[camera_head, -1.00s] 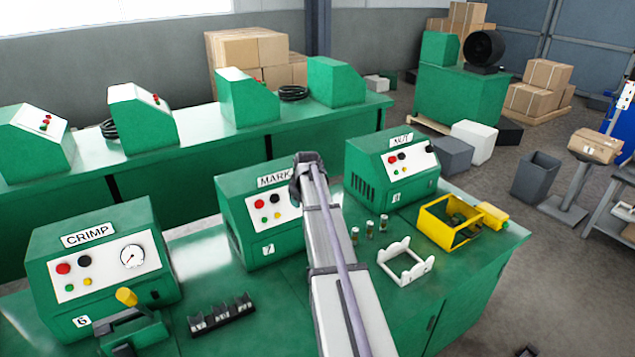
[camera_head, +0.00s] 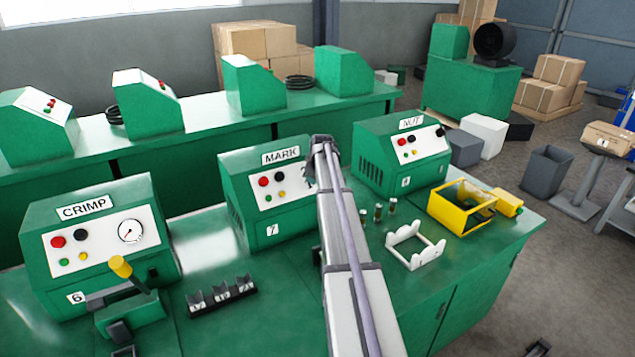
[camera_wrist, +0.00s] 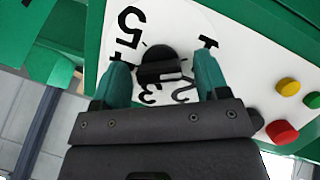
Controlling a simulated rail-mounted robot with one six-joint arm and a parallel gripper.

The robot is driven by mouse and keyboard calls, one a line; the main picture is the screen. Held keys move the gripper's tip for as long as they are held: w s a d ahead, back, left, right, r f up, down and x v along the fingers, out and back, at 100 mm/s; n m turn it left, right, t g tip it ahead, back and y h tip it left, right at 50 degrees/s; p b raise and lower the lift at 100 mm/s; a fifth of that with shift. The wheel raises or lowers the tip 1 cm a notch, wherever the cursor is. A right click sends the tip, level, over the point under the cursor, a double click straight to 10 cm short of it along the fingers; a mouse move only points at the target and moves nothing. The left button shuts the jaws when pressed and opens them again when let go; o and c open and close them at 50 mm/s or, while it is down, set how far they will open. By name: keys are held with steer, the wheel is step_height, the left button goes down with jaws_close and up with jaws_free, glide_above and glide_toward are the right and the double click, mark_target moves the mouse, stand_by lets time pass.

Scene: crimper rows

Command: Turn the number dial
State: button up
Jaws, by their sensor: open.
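The number dial is a round black knob (camera_wrist: 160,66) on a white panel (camera_wrist: 225,45), ringed by black digits, in the wrist view. The digits 1, 2, 3 and 5 can be made out. My gripper (camera_wrist: 162,62) is open, its teal fingers on either side of the knob. I cannot tell whether they touch it. In the head view the gripper is at the right side of the MARK machine's panel (camera_head: 281,190), mostly hidden by my arm, and the dial is hidden there.
The CRIMP machine (camera_head: 95,205) stands left and the NUT machine (camera_head: 380,150) right. A black holder (camera_head: 222,293), a white cradle (camera_head: 414,247) and a yellow box (camera_head: 455,208) sit on the green bench. Yellow, red and other buttons (camera_wrist: 282,132) lie right of the dial in the wrist view.

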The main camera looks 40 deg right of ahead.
steer(key=shift+r, duration=0.1)
steer(key=c, duration=0.9)
steer(key=shift+m, duration=0.4)
steer(key=m+y, duration=0.1)
steer(key=m, duration=0.1)
steer(key=m+y, duration=0.1)
steer(key=m, duration=0.1)
steer(key=shift+d+m+p, duration=0.2)
steer(key=shift+m+p, duration=0.1)
steer(key=shift+p, duration=0.1)
steer(key=m+y, duration=0.2)
steer(key=m, duration=0.2)
steer(key=shift+s+d+m+b, duration=0.1)
steer(key=shift+s+m+b, duration=0.05)
steer(key=shift+m+b, duration=0.15)
steer(key=shift+t, duration=0.3)
